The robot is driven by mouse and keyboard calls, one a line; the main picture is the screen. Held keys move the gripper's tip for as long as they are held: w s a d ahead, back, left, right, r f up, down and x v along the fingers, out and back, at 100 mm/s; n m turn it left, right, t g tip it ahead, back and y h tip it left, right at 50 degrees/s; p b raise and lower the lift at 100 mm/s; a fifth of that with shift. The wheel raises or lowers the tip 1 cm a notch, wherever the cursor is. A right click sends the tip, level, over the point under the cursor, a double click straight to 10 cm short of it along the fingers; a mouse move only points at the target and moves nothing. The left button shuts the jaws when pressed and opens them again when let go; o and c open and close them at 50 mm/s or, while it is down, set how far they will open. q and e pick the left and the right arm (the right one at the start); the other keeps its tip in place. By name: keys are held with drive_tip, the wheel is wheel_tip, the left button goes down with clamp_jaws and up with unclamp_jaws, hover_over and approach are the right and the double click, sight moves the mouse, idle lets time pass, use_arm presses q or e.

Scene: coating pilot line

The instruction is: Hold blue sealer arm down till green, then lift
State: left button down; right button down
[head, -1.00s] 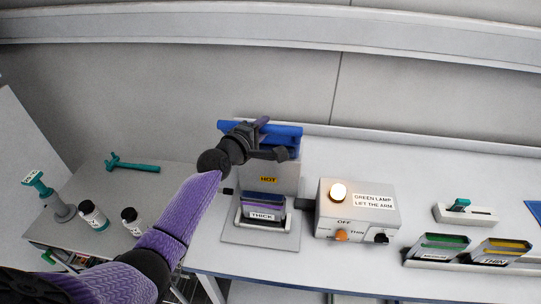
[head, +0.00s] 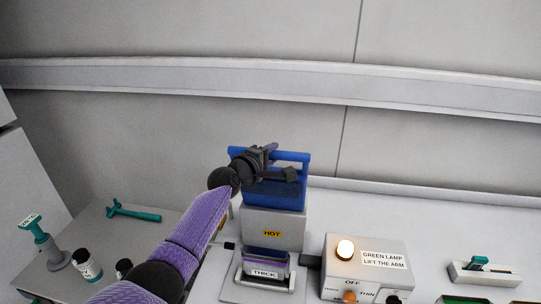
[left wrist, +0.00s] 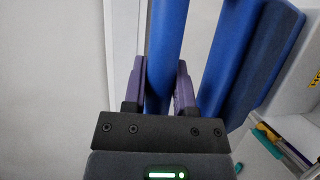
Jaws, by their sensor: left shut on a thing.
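The blue sealer arm (head: 276,190) stands raised above the grey sealer body marked HOT (head: 290,226). My left gripper (head: 266,158) is shut on the arm's top bar. In the left wrist view, the purple fingers of the left gripper (left wrist: 158,85) lie on both sides of the blue bar (left wrist: 164,45). The lamp (head: 345,250) on the control box glows a warm whitish amber, not green. A pouch labelled THICK (head: 264,273) sits at the front of the sealer. My right gripper is out of view.
The control box (head: 385,278), labelled GREEN LAMP LIFT THE ARM, stands right of the sealer. A white holder with a teal piece (head: 484,271) is farther right. A teal tool (head: 133,212) and bottles (head: 86,264) are on the left grey table.

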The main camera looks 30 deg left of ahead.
use_arm(q)
drive_tip(key=shift+r, duration=0.25)
drive_tip(key=c, duration=0.7)
unclamp_jaws()
drive_tip(key=shift+w, duration=0.1)
drive_tip(key=shift+o, duration=1.4)
drive_tip(key=shift+w+f, duration=0.15)
drive_tip(key=shift+s+a+p, duration=0.1)
drive_tip(key=shift+s+p, duration=0.3)
drive_tip(key=shift+s, duration=0.25)
drive_tip(key=s+a+r+p, duration=0.1)
drive_tip(key=s, duration=0.7)
drive_tip(key=shift+s+r, duration=0.2)
drive_tip(key=shift+s, duration=0.15)
